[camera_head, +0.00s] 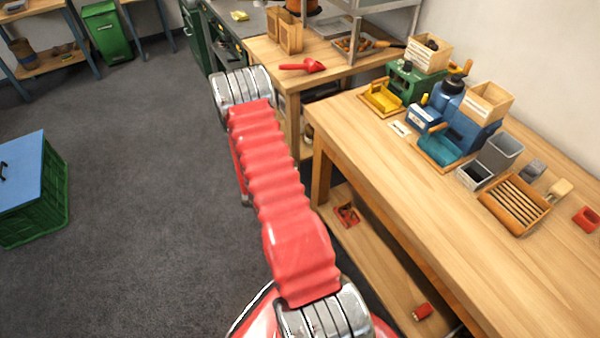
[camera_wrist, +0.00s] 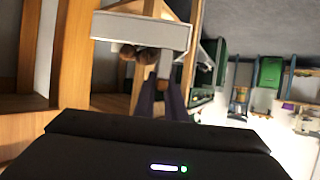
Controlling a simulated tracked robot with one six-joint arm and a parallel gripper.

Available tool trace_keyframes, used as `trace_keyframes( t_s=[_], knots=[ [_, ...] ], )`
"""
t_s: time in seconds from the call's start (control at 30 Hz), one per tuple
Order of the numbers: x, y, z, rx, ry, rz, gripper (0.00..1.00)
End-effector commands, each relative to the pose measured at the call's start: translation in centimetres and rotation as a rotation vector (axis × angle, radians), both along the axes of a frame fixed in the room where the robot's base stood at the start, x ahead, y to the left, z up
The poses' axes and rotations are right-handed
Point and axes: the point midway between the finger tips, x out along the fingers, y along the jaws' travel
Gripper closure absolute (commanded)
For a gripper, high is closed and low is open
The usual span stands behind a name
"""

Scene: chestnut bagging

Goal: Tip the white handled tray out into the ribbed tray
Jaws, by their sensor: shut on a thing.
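In the wrist view my gripper (camera_wrist: 163,88) is shut on the handle of the white handled tray (camera_wrist: 140,30). Brown chestnuts (camera_wrist: 145,53) show along the tray's edge on the handle side. The wrist picture looks upside down, with floor at the top, so how far the tray tilts is hard to tell. In the head view I make out neither my gripper nor this tray. The ribbed tray (camera_head: 488,203), wooden with several slats, stands on the right-hand bench, apart from my gripper.
The right-hand bench (camera_head: 372,165) carries a blue machine (camera_head: 472,138), a green machine (camera_head: 412,85), grey bins (camera_head: 500,153) and a red object (camera_head: 586,218). The back bench holds a red scoop (camera_head: 303,66) and a pan of chestnuts. The bench's front strip is clear.

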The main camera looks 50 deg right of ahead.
Motion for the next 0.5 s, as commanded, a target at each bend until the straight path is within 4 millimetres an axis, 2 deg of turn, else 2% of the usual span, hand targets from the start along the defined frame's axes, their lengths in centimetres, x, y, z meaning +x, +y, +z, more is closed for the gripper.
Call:
trace_keyframes(
  t_s=[0.03, 0.2, 0.5],
  knots=[
    [1.6, 1.3, 1.6, -0.003, -0.004, 0.041, 1.0],
    [5.5, 5.6, 5.6, -0.003, -0.005, 0.168, 1.0],
    [10.5, 14.3, 12.5, -0.003, -0.005, 0.391, 1.0]
  ],
)
